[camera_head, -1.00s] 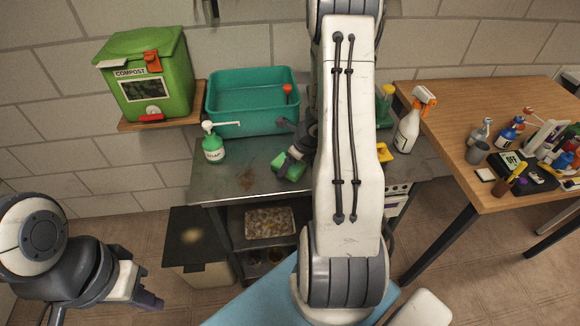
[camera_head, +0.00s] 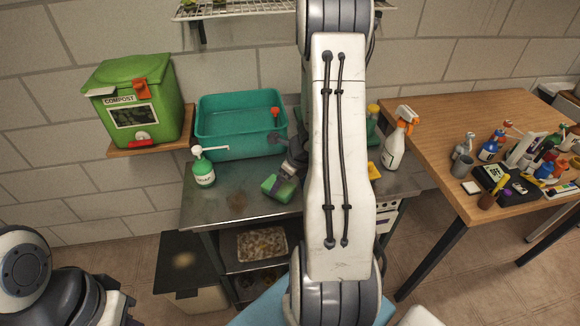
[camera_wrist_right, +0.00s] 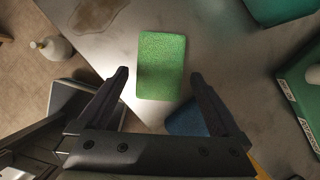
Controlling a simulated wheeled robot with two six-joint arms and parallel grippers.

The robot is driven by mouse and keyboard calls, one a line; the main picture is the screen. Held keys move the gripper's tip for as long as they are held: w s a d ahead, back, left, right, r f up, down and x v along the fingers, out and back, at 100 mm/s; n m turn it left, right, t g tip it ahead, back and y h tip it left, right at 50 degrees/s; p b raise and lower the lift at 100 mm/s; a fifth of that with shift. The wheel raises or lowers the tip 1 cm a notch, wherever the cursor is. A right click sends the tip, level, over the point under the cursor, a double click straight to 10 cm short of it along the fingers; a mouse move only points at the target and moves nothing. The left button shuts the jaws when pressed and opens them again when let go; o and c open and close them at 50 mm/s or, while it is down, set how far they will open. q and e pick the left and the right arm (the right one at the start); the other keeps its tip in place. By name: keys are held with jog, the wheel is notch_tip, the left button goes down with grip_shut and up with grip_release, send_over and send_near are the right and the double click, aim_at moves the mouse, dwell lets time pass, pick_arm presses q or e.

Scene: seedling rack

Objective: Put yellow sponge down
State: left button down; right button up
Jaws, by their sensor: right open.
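A green sponge (camera_head: 279,187) lies flat on the metal counter (camera_head: 232,208). It also shows in the right wrist view (camera_wrist_right: 161,65). My right gripper (camera_head: 284,154) is open just behind it; in the right wrist view its two fingertips (camera_wrist_right: 159,76) are spread apart with the sponge beyond them, apparently clear of both. A yellow object (camera_head: 374,171) shows partly from behind my right arm; I cannot tell whether it is a sponge. My left gripper (camera_head: 118,308) is low at the left, partly cut off by the bottom edge.
A teal tub (camera_head: 241,149) stands at the back of the counter, a soap bottle (camera_head: 204,174) at its left. A green compost bin (camera_head: 135,100) is on a wall shelf. A spray bottle (camera_head: 394,151) stands at right. A wooden table (camera_head: 440,115) holds several items.

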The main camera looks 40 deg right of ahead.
jog(key=a+p+v, duration=0.1)
jog(key=p+v, duration=0.2)
jog(key=v, duration=0.6)
jog(key=a+r+n+g+y, duration=0.1)
jog(key=a+r+n, duration=0.3)
jog(key=a+n, duration=0.65)
jog(key=a+r+n+g+y, duration=0.1)
jog(key=a+r+n, duration=0.3)
jog(key=a+n, duration=0.65)
jog(key=s+a+r+n+g+h, duration=0.1)
jog(key=s+a+r+n, duration=0.1)
jog(key=s+a+n, duration=0.4)
jog(key=s+a+r+n+g+h, duration=0.1)
jog(key=s+a+r+n, duration=0.1)
jog(key=s+a+n, duration=0.5)
jog(key=s+n, duration=0.3)
jog(key=n, duration=0.3)
jog(key=shift+a+r+n, duration=0.15)
jog(key=shift+r+n, duration=0.15)
jog(key=shift+r, duration=0.05)
jog(key=shift+c, duration=0.3)
